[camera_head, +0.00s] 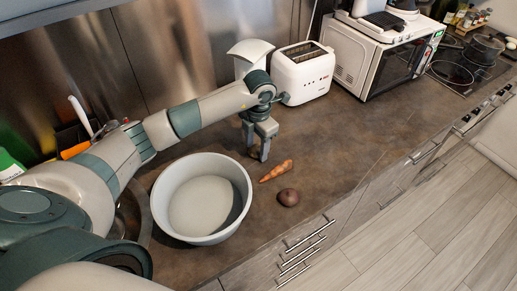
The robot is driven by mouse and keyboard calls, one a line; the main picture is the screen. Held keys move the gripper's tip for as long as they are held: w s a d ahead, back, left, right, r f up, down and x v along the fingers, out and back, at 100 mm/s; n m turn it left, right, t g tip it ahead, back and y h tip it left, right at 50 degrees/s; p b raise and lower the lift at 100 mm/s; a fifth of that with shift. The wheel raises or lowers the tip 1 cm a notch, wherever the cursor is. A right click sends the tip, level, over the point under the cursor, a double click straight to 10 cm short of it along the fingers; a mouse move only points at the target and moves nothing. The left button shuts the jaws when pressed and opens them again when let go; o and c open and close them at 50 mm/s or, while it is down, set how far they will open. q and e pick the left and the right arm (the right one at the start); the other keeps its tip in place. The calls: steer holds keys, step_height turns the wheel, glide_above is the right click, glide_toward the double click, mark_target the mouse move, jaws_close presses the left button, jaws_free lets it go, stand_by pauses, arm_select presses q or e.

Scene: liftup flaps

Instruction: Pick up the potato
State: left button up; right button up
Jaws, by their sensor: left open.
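The potato (288,197) is small, round and dark reddish-brown. It lies on the brown countertop (345,150) near the front edge, to the right of the white bowl. My left gripper (259,154) points down over the counter, behind and a little left of the potato and apart from it. Its jaws are open, with nothing seen between them. My right gripper is not in view.
An orange carrot (276,171) lies just behind the potato, between it and my left gripper. A large white bowl (240,214) stands at the left. A white toaster (303,73) and a microwave (350,59) stand at the back. Free counter lies to the right.

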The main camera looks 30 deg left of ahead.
mark_target(257, 146)
arm_select(q)
steer(key=c, duration=0.8)
steer(key=shift+c, duration=0.2)
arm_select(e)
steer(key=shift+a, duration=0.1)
